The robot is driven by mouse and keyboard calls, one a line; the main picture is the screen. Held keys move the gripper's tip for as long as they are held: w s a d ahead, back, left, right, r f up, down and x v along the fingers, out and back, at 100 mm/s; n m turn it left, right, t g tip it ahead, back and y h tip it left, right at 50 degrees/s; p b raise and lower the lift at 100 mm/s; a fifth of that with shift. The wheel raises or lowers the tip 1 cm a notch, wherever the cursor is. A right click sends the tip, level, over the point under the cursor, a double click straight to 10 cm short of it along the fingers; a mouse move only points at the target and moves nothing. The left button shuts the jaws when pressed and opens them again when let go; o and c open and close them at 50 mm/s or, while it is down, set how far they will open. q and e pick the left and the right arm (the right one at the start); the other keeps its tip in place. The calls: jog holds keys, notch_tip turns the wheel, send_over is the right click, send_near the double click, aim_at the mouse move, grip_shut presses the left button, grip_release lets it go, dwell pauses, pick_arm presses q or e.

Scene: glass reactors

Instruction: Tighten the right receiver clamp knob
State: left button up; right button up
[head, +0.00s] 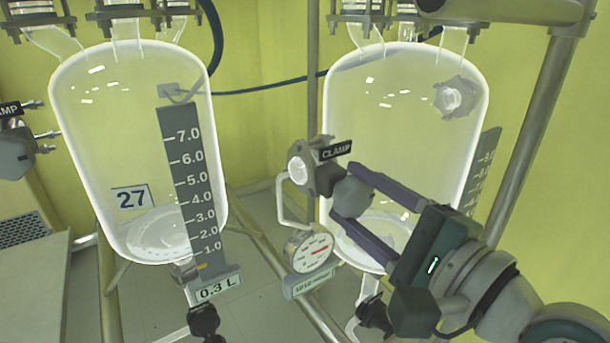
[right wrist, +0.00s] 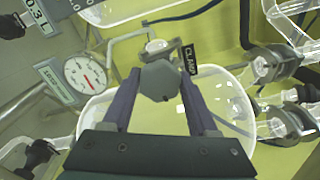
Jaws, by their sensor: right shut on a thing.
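The right receiver clamp knob (head: 354,197) is a dark grey, many-sided knob below the black CLAMP label (head: 336,151), in front of the right glass receiver (head: 400,110). It joins a metal clamp with a pale glass end (head: 299,170). My right gripper (head: 345,192) comes in from the lower right, its two purple fingers shut on the knob from either side. In the right wrist view the knob (right wrist: 160,81) sits between the fingertips of the gripper (right wrist: 158,74). My left gripper is not in view.
A round gauge (head: 308,250) on a bent pipe hangs just below the clamp. The left glass receiver (head: 120,140) carries a 27 label and a scale (head: 186,170). Another clamp knob (head: 17,150) is at the far left. A metal post (head: 530,130) stands right of my arm.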

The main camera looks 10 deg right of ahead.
dwell(0.4)
jog(key=o, duration=1.4)
jog(key=shift+c, duration=0.2)
jog(key=shift+s+d, duration=0.1)
jog(key=shift+s, duration=0.2)
jog(key=v, duration=0.9)
